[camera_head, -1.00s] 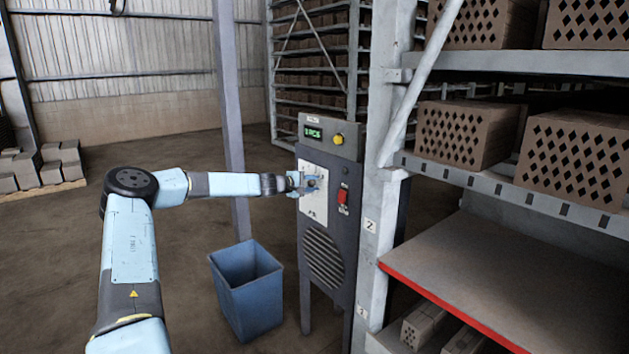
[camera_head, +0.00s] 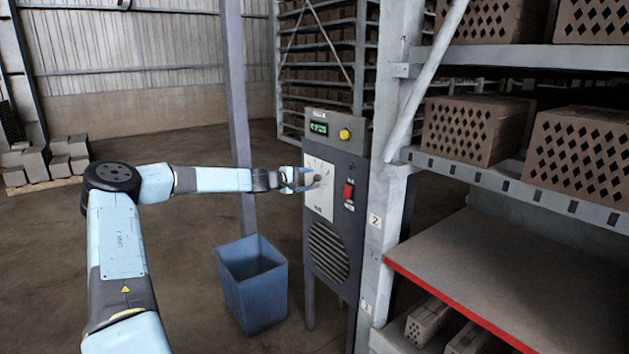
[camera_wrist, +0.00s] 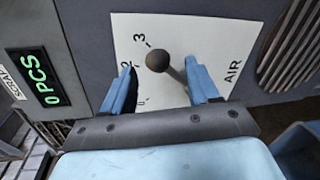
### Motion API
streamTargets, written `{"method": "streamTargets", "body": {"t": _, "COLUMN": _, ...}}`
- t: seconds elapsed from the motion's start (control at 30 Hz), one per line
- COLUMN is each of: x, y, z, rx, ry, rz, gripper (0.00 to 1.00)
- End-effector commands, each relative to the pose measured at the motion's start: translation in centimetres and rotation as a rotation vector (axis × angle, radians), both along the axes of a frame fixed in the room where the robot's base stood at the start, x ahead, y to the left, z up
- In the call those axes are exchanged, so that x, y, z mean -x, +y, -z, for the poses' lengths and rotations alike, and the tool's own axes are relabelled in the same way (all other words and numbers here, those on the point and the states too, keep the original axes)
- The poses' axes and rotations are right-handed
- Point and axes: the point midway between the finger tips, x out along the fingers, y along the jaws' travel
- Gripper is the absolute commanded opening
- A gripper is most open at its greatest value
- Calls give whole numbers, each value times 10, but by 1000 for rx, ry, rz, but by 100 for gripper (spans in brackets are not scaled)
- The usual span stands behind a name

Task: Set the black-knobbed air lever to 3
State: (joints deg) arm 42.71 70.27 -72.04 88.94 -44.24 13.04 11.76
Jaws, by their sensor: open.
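The air lever has a dark round knob (camera_wrist: 158,60) on a short stem, in front of a white plate (camera_wrist: 218,32) marked AIR with printed numbers. In the wrist view the knob shows close to the printed 3, with the 2 a little further off. Its exact setting is hard to tell, as the knob stands out from the plate. My gripper (camera_wrist: 162,84) is open, one blue finger on each side of the lever in the picture, with no visible grip on it. In the head view my gripper (camera_head: 296,180) is just left of the plate (camera_head: 321,205), level with the lever.
The grey machine cabinet (camera_head: 327,250) carries a green display (camera_head: 319,128), a yellow button (camera_head: 345,134) and a red switch (camera_head: 348,191). A blue bin (camera_head: 255,290) stands below my arm. A rack post (camera_head: 388,200) and brick shelves are close on the right.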

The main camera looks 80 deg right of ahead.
Motion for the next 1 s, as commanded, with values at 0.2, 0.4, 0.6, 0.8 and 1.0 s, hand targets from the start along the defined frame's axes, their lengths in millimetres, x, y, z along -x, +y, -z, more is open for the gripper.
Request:
{"method": "streamTargets", "body": {"t": 0.2, "x": -32, "y": 27, "z": -8, "rx": 1, "ry": 0, "rz": -2, "gripper": 60}}
{"method": "streamTargets", "body": {"t": 0.4, "x": -53, "y": 46, "z": -13, "rx": -1, "ry": 0, "rz": -2, "gripper": 60}}
{"method": "streamTargets", "body": {"t": 0.6, "x": -62, "y": 56, "z": -15, "rx": -1, "ry": 1, "rz": 0, "gripper": 60}}
{"method": "streamTargets", "body": {"t": 0.8, "x": -64, "y": 57, "z": -16, "rx": -1, "ry": 1, "rz": 0, "gripper": 60}}
{"method": "streamTargets", "body": {"t": 1.0, "x": -64, "y": 57, "z": -16, "rx": 0, "ry": 1, "rz": -1, "gripper": 60}}
